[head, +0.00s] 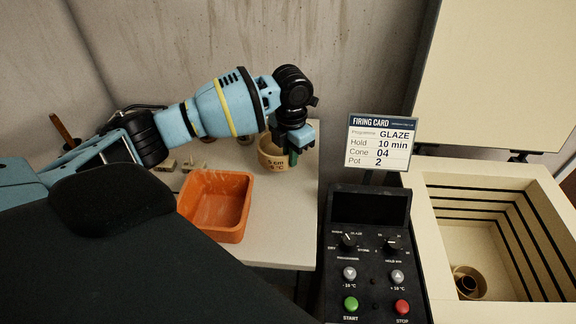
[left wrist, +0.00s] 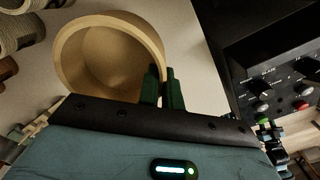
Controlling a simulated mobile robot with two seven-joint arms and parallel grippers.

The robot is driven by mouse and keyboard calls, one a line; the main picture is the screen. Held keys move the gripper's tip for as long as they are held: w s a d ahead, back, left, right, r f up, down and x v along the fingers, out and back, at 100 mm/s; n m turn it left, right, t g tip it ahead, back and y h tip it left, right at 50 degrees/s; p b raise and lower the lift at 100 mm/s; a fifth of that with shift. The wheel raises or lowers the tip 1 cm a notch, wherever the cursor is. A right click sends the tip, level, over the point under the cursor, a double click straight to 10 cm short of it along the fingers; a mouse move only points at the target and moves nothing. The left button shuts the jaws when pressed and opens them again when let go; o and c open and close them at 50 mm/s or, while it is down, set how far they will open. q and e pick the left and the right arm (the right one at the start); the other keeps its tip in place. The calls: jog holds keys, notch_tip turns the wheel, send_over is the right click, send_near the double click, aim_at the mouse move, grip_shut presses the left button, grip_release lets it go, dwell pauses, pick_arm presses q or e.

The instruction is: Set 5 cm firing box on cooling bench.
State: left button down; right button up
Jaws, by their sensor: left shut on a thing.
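The firing box is a round, tan, open-topped pot (head: 271,160) with "5 cm" lettering on its side, near the right back of the pale bench top (head: 283,230). My left gripper (head: 292,157) comes down over its right side, and its dark green fingers are shut on the box's wall. The left wrist view shows the empty inside of the box (left wrist: 88,62) and the fingers (left wrist: 163,90) at its rim. I cannot tell whether its base touches the bench. My right gripper is not in view.
An orange tray (head: 243,236) stands on the bench in front of the box. A black control panel (head: 368,262) with a firing card (head: 380,142) and an open kiln (head: 428,205) holding a small pot (head: 468,282) are to the right.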

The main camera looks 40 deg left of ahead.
pick_arm(q)
jog(key=shift+f, duration=2.45)
jog(key=shift+f, duration=0.15)
jog(key=c, duration=1.6)
grip_release()
notch_tip(320, 180, up, 12)
jog(key=shift+r, duration=0.15)
